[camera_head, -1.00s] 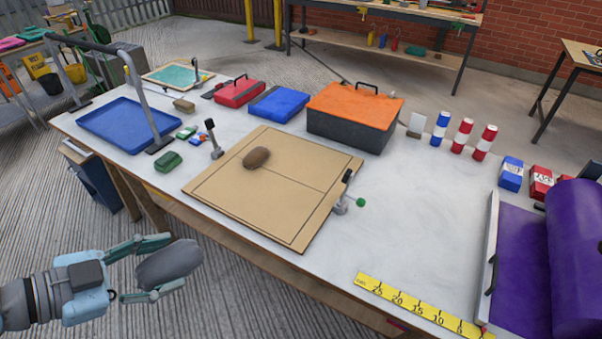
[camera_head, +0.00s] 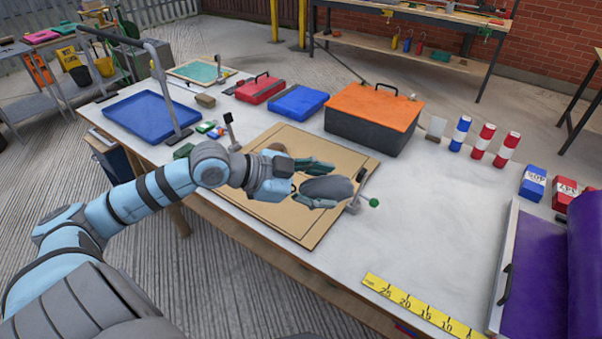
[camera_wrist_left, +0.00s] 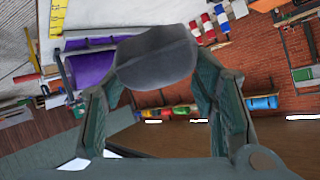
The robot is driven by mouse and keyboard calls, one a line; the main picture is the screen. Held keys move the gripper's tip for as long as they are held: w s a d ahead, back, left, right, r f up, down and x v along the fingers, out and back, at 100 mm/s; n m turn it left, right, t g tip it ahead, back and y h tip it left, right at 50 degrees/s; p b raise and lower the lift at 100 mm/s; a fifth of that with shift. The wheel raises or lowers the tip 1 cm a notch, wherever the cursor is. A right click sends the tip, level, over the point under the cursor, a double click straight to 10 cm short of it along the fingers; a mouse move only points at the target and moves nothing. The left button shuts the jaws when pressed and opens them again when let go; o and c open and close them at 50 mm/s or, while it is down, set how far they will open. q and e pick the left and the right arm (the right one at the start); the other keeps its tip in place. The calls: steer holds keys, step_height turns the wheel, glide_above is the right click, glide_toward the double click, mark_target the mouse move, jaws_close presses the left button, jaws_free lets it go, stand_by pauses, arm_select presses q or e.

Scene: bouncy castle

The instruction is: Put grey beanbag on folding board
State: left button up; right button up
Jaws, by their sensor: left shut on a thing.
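The grey beanbag (camera_head: 327,188) is in my left gripper (camera_head: 318,184), which is shut on it and holds it over the right part of the folding board (camera_head: 290,222). The beanbag also shows in the left wrist view (camera_wrist_left: 155,57), between the two fingers (camera_wrist_left: 155,90). The board is a flat tan panel with dark lines, lying on the table. How high the beanbag is above the board is hard to tell. A brown beanbag (camera_head: 272,149) lies on the board's far left part, partly hidden behind my gripper. My right gripper is not in view.
A clamp with a green knob (camera_head: 372,202) stands at the board's right edge, close to the beanbag. A dark upright clamp (camera_head: 229,130) stands at the left edge. An orange-topped box (camera_head: 372,117) is behind.

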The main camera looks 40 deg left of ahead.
arm_select(q)
steer(key=w+a+f+n+t+y+b, duration=0.1)
steer(key=w+a+n+t+y+b, duration=0.1)
steer(key=w+a+n+y, duration=0.6)
glide_above(292, 201)
steer(key=f, duration=0.2)
step_height(292, 201, down, 19)
steer(key=b, duration=0.5)
steer(key=shift+w+r+b, duration=0.1)
steer(key=shift+r+b, duration=0.1)
steer(key=shift+b, duration=0.15)
steer(key=shift+r, duration=0.1)
steer(key=o, duration=1.6)
